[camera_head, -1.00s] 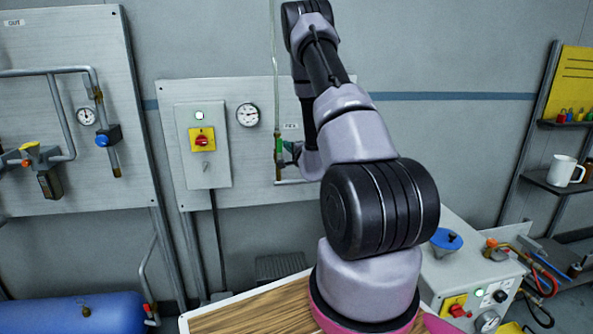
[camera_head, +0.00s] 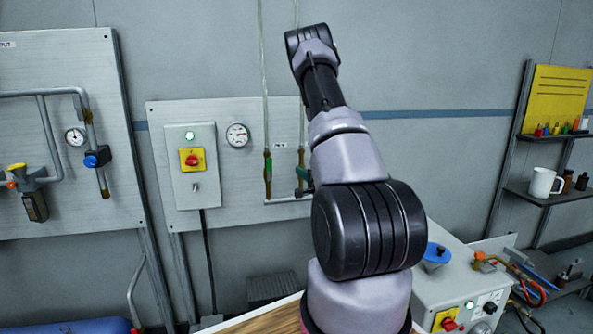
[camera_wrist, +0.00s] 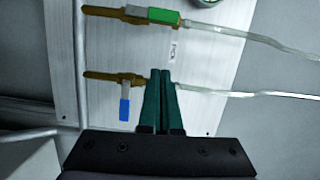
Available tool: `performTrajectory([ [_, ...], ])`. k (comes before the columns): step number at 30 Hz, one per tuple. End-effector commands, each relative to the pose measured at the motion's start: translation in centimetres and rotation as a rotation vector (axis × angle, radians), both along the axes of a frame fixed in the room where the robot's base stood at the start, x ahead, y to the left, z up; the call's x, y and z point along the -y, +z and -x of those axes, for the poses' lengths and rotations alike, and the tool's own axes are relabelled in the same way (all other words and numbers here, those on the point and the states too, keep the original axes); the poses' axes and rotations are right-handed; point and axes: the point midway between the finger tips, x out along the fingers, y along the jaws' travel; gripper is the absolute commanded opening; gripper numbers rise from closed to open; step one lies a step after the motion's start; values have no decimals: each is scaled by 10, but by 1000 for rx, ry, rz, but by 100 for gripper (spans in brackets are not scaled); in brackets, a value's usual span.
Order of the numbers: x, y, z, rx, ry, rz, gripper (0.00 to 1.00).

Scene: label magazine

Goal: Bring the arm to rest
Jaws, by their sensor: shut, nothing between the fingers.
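My arm (camera_head: 365,225) rises from the bottom centre of the head view and folds over at the top. My gripper is mostly hidden behind it there. In the wrist view my gripper (camera_wrist: 160,74) shows two dark green fingers pressed together, with nothing between them. The fingertips overlap a brass valve (camera_wrist: 105,76) with a blue handle (camera_wrist: 124,108); I cannot tell whether they touch it. A second valve, with a green handle (camera_wrist: 150,15), lies above it in the wrist view. The green handle also shows left of my arm in the head view (camera_head: 268,165).
A panel with a red-and-yellow switch (camera_head: 192,160) and a gauge (camera_head: 237,135) stands behind my arm. Clear tubes (camera_head: 262,70) rise from the valves. A pipe panel (camera_head: 60,140) is at left. A bench unit (camera_head: 450,290) and shelves with a white mug (camera_head: 543,183) are at right.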

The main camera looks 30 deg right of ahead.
Motion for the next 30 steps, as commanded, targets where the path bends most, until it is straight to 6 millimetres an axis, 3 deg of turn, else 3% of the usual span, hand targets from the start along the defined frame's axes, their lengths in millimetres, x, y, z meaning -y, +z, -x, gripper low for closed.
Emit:
performTrajectory([
  [17, -1, 0, 2, 1, 1, -2, 0],
  [20, -11, 10, -2, 7, 39, -22, 0],
  [23, -44, 37, -9, 19, 154, -80, 0],
  [26, -97, 78, -12, 14, 346, -158, 0],
  [30, -182, 138, 11, -53, 658, -230, 0],
])
